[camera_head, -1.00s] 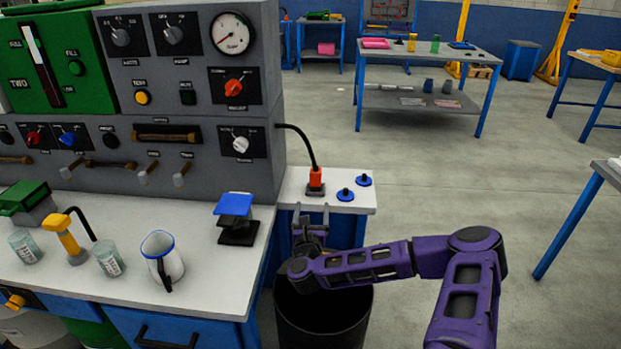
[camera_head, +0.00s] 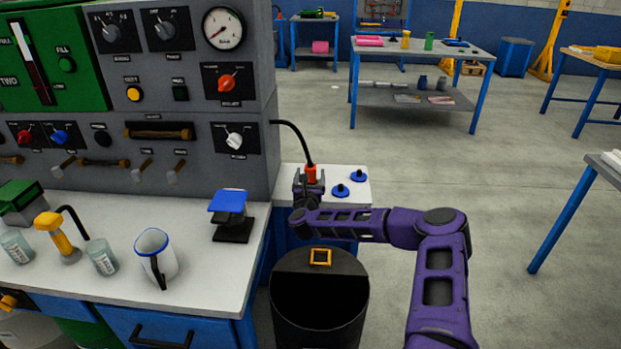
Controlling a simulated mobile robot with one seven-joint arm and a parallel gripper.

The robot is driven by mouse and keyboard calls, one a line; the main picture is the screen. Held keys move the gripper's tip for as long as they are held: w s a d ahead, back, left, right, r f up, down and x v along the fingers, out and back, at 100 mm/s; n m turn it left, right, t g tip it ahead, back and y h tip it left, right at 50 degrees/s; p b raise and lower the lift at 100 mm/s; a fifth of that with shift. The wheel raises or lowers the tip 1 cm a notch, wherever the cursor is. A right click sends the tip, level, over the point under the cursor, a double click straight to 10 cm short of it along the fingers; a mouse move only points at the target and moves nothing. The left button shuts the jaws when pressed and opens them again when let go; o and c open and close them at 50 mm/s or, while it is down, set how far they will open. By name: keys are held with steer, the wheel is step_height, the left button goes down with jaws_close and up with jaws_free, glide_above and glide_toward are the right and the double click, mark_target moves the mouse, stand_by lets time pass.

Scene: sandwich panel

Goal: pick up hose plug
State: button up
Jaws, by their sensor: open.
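The hose plug (camera_head: 311,173) is a red-orange block at the end of a black hose, standing on a small white side counter (camera_head: 349,198) right of the machine. My gripper (camera_head: 309,181) is open at the plug. Its fingers show on either side of the plug's lower part, and the plug's red top shows between and above them. The gripper hides the plug's base, and I cannot tell whether the fingers touch it.
Two blue round knobs (camera_head: 340,191) (camera_head: 358,176) lie close to the right of the plug. A black bin (camera_head: 318,311) stands below my arm. A blue-topped stand (camera_head: 229,201) and a white mug (camera_head: 157,257) are on the bench to the left.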

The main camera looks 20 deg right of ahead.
steer(key=shift+x, duration=1.3)
steer(key=shift+c, duration=0.3)
jaws_close()
